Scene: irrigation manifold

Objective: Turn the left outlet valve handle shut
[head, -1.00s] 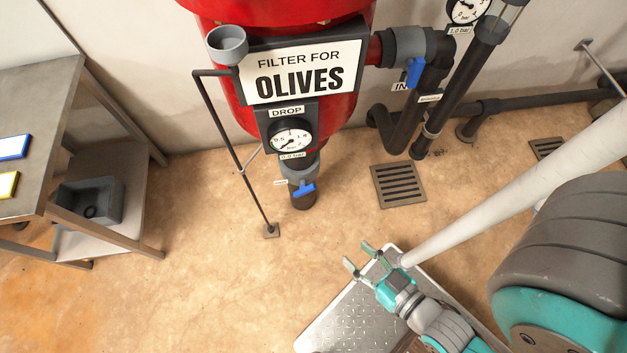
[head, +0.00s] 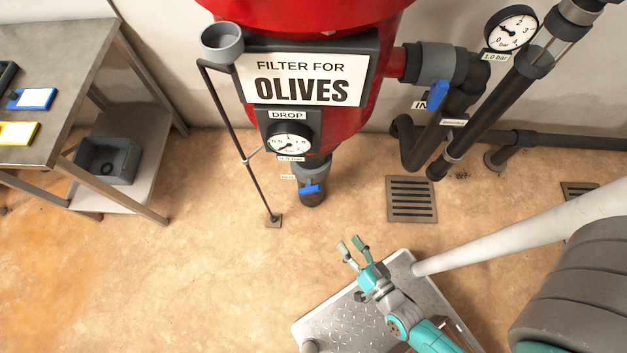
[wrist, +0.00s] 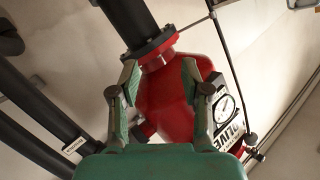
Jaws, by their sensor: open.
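A blue valve handle (head: 310,189) sits on the outlet pipe below the red filter tank, with a small label beside it. A second blue handle (head: 437,95) is on the grey inlet valve to the right of the tank. No handle in view is clearly marked as the left outlet. My gripper (head: 351,246) is open and empty, low over the metal plate, apart from both handles. In the wrist view my gripper (wrist: 160,65) points up toward the red tank (wrist: 178,100), which shows between and behind its fingers. No blue handle is clear there.
The filter sign (head: 310,80) and drop gauge (head: 289,138) are on the tank's front. A thin black stand rod (head: 235,140) rises left of the outlet pipe. A metal table (head: 60,90) stands at the left. Black pipes run at the right. The floor in front is open.

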